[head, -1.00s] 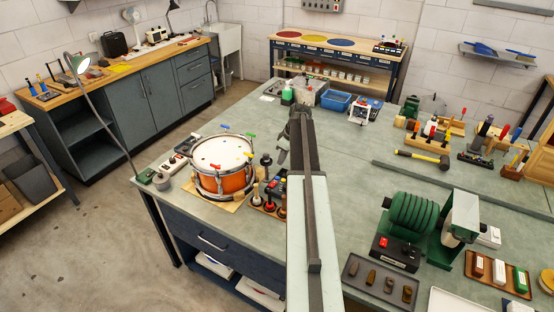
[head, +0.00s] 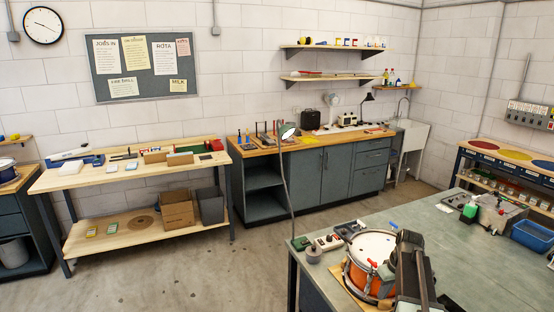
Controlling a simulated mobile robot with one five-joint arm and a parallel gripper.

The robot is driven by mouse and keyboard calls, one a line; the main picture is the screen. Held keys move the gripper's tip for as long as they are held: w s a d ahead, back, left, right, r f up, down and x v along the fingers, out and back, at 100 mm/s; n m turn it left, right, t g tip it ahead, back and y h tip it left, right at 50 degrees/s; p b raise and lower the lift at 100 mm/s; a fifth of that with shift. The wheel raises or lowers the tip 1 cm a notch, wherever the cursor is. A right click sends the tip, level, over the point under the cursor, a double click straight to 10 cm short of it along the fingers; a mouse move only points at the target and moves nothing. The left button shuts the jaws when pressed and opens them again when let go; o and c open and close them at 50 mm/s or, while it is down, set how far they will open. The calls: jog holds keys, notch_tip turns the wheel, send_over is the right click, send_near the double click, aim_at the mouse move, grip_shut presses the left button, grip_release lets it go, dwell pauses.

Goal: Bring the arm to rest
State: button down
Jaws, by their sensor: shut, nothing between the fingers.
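My arm rises from the bottom edge at the right of centre in the head view. My gripper (head: 407,243) is at its upper end, dark and seen from behind, shut and empty. It is in front of the right part of the orange drum (head: 358,278) and hides that part. I cannot tell the gap between gripper and drum.
Small devices (head: 328,242) and a grey cup (head: 313,255) stand left of the drum. The floor (head: 210,270) left of the bench is clear.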

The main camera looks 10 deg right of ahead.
jog(key=s+a+f+b, duration=0.1)
jog(key=s+a, duration=0.2)
jog(key=a, duration=0.6)
jog(key=s+a+f+m+g+h, duration=0.1)
jog(key=s+a, duration=0.2)
jog(key=a, duration=0.6)
jog(key=s+a+f+m+b, duration=0.1)
jog(key=s+a, duration=0.3)
jog(key=a, duration=0.5)
jog(key=shift+f+b, duration=0.25)
jog(key=shift+b, duration=0.05)
